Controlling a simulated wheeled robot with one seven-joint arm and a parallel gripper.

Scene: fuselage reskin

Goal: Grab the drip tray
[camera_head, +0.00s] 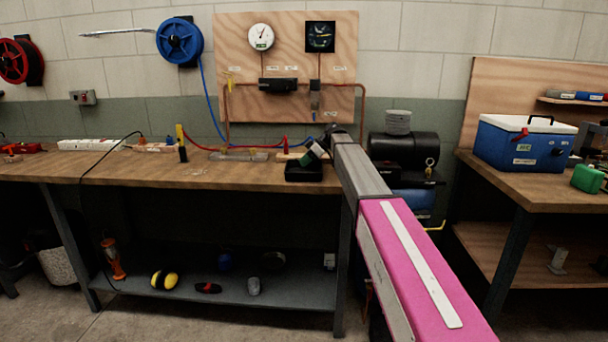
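A shallow, clear-greyish tray-like piece (240,155) lies on the wooden workbench, below the plywood gauge panel; it may be the drip tray, but it is too small to be sure. My pink and grey arm reaches from the lower right toward the bench's right end. The dark end of my arm, with my gripper (325,142), is to the right of that piece and apart from it in the picture. Its fingers are too small and dark to read. A black block-like thing (304,172) stands on the bench just below the arm's end.
The workbench (110,172) carries red and blue hoses, a white power strip (90,144) and a yellow-black upright tool (181,143). A black compressor (403,149) stands right of my arm. A second bench at right holds a blue cooler (522,142). The bench's front middle is mostly clear.

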